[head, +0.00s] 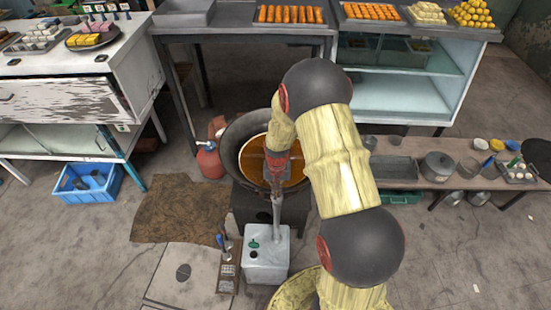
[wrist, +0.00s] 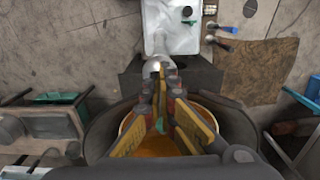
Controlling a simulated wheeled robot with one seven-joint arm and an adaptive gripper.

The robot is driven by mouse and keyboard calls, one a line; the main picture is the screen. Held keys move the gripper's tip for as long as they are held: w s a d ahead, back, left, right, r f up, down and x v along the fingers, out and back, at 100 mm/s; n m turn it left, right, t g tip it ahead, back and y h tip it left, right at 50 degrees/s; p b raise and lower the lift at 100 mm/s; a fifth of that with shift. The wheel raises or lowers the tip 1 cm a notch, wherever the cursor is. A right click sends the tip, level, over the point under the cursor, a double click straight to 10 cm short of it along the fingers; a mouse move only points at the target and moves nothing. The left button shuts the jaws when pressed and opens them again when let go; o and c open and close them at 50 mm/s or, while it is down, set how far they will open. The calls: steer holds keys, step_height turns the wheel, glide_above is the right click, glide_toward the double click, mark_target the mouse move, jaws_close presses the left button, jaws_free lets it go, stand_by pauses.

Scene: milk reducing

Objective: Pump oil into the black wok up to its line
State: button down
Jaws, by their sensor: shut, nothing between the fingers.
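The black wok (head: 235,145) sits on a dark stove and holds orange oil (head: 293,168). My arm hides part of its inside, and I cannot make out the line. The white oil canister (head: 266,268) stands in front of the stove, with its grey pump (head: 277,222) rising upright toward the wok. My gripper (head: 277,180) is shut and empty, pointing down at the pump's top. In the wrist view my fingertips (wrist: 162,75) meet in front of the pale pump head (wrist: 155,64); whether they touch it I cannot tell. The oil also shows below the fingers (wrist: 155,146).
A red gas bottle (head: 210,162) stands left of the wok. A low bench (head: 440,178) with pots is at the right. A blue crate (head: 88,183) and a brown mat (head: 180,208) lie left. Small tools (head: 228,262) lie beside the canister.

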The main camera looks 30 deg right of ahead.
step_height(320, 180, up, 8)
steer(key=p, duration=0.5)
steer(key=shift+f, duration=0.2)
stand_by(0.6)
steer(key=shift+f+b, duration=2.85)
steer(key=shift+f, duration=1.7)
step_height(320, 180, up, 9)
steer(key=p, duration=0.6)
steer(key=shift+r, duration=0.15)
steer(key=shift+r, duration=0.1)
step_height(320, 180, up, 5)
steer(key=p, duration=0.3)
steer(key=shift+s, duration=0.1)
